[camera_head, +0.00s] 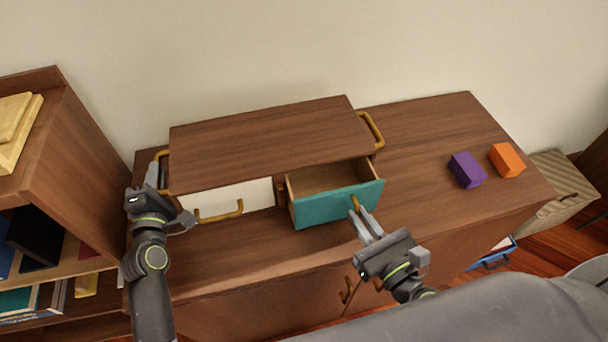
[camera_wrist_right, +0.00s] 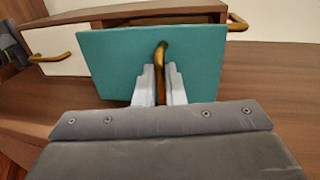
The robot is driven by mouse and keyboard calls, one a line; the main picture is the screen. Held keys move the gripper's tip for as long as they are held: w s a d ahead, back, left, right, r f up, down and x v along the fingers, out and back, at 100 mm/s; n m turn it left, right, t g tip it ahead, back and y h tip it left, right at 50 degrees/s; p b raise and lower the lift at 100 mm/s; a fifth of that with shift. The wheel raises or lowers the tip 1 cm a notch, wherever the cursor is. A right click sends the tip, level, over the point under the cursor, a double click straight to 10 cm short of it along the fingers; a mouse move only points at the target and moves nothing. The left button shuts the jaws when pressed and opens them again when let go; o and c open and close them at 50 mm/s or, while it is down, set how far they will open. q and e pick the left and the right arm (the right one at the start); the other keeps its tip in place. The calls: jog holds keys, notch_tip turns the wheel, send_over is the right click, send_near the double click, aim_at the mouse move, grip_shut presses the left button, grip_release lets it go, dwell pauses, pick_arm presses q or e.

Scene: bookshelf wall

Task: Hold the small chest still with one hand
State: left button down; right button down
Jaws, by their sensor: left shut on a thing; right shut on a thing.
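The small wooden chest (camera_head: 262,143) stands on top of a brown cabinet. It has a closed white drawer (camera_head: 231,197) at left and a teal drawer (camera_head: 338,203) at right, pulled out and empty as far as I see. My left gripper (camera_head: 157,172) is shut on the brass side handle (camera_head: 161,156) at the chest's left end; the arm partly hides the contact. My right gripper (camera_head: 359,212) is shut on the teal drawer's brass handle (camera_wrist_right: 161,58). In the right wrist view the fingers sit on both sides of that handle, in front of the teal drawer front (camera_wrist_right: 115,62).
A purple block (camera_head: 467,170) and an orange block (camera_head: 507,160) lie on the cabinet top (camera_head: 430,130) to the right of the chest. A bookshelf (camera_head: 95,170) stands close at left. A striped box (camera_head: 556,188) is at far right. The cabinet top between chest and blocks is clear.

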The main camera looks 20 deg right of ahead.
jog(key=shift+a+v, duration=0.2)
jog(key=shift+v, duration=0.95)
jog(key=shift+a+v, duration=0.15)
jog(key=shift+v, duration=1)
jog(key=shift+s, duration=0.1)
jog(key=c, duration=1.3)
grip_release()
jog(key=shift+c, duration=0.2)
jog(key=v, duration=1.2)
